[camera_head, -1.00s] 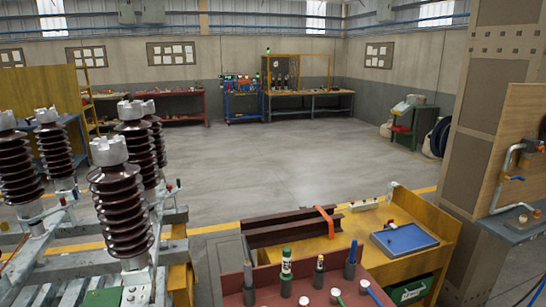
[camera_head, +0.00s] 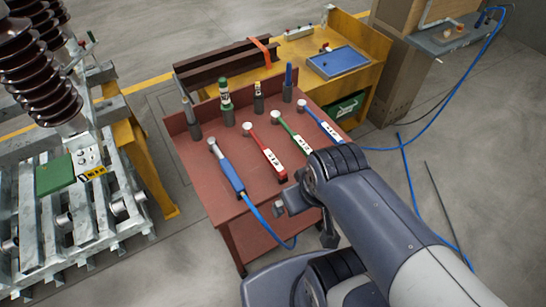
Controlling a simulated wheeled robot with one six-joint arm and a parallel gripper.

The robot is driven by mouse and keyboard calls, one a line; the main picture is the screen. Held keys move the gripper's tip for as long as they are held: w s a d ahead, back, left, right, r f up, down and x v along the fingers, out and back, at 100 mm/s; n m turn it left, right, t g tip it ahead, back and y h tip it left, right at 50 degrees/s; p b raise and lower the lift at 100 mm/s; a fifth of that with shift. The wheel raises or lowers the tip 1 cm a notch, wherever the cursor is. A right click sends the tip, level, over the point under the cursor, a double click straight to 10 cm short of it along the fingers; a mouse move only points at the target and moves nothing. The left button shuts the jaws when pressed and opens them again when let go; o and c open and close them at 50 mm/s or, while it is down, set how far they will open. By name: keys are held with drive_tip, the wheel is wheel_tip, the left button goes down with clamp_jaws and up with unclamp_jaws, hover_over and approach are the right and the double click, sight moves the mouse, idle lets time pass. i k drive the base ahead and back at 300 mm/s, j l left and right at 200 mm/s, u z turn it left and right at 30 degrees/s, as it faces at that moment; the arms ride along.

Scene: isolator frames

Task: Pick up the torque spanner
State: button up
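Three spanner-like tools with round heads and white labels lie side by side on the red table (camera_head: 222,203): a red one (camera_head: 264,151), a green one (camera_head: 291,136) and a blue one (camera_head: 320,122). The labels are too small to read surely, so I cannot tell which is the torque spanner. Left of them lies a blue-handled tool (camera_head: 227,170) with a blue hose from its end. My gripper (camera_head: 284,204) is over the table's front right part, near the lower ends of the tools and apart from them. Its fingers are small and partly hidden by my arm; their opening is unclear.
Upright cylinders, one green and white (camera_head: 227,107), stand along the table's back edge. Behind is a yellow bench (camera_head: 290,52) with a blue tray (camera_head: 338,62) and brown beams (camera_head: 215,68). A metal frame with ribbed insulators (camera_head: 45,95) stands left. Blue hose (camera_head: 408,180) lies on the right floor.

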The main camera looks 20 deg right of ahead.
sight(247, 127)
drive_tip(key=u, duration=2.55)
drive_tip(key=z, duration=2.05)
drive_tip(key=l+z, duration=0.15)
drive_tip(key=z, duration=0.15)
drive_tip(key=i+l+u, duration=0.15)
drive_tip(key=l+u, duration=0.15)
drive_tip(key=i+l+u, duration=0.1)
drive_tip(key=l+u, duration=0.25)
drive_tip(key=l, duration=0.15)
drive_tip(key=l+u, duration=0.3)
drive_tip(key=i+l, duration=0.05)
drive_tip(key=l, duration=0.05)
